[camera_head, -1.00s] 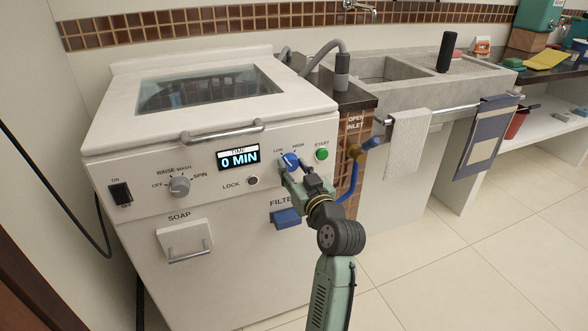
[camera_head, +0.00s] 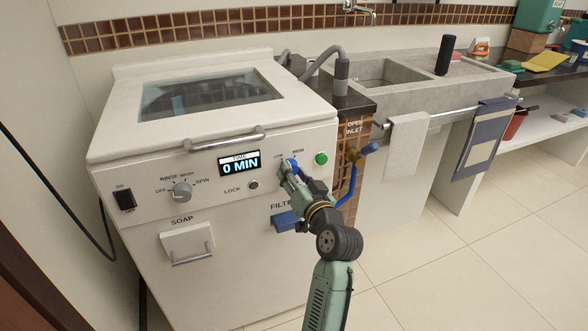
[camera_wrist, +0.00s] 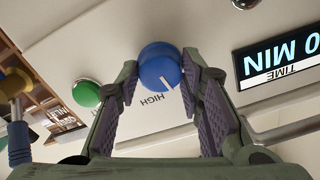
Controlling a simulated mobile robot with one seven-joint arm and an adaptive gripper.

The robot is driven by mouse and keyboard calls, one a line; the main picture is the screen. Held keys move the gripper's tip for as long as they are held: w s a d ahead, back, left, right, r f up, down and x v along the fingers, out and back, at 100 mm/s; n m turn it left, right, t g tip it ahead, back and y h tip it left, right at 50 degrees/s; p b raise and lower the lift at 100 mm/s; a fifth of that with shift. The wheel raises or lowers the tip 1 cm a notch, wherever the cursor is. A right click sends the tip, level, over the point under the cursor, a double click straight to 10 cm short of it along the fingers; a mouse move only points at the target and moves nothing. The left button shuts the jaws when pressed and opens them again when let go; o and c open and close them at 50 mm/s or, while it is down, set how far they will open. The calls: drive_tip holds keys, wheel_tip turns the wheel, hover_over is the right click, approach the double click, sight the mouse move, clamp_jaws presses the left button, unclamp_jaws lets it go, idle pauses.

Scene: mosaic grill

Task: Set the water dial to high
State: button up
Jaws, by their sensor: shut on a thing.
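The blue water dial (camera_head: 293,163) is on the washer's front panel, between the words LOW and HIGH above it. It also shows in the wrist view (camera_wrist: 159,63), with a white pointer line at its lower edge. There the line points close to the end of the upside-down word HIGH (camera_wrist: 153,98). My gripper (camera_head: 289,169) is at the dial, with a finger on each side of it. In the wrist view, my gripper (camera_wrist: 159,75) is shut on the dial. The fingers partly hide the dial in the head view.
A green button (camera_head: 321,158) sits right of the dial. The time display (camera_head: 239,163) and lock button (camera_head: 253,185) are to its left. The blue filter handle (camera_head: 286,221) is below, near my arm. A blue-handled inlet tap (camera_head: 369,149) is at the right.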

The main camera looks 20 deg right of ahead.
drive_tip(key=m+p, duration=0.3)
drive_tip(key=m, duration=0.2)
drive_tip(key=shift+r+m+p, duration=0.2)
drive_tip(key=shift+m+p, duration=0.1)
drive_tip(key=shift+p, duration=0.05)
drive_tip(key=shift+f+m+p, duration=0.15)
drive_tip(key=shift+m+p, duration=1.15)
drive_tip(key=shift+m, duration=0.5)
drive_tip(key=o, duration=1.2)
drive_tip(key=s, duration=1.2)
drive_tip(key=shift+d, duration=0.2)
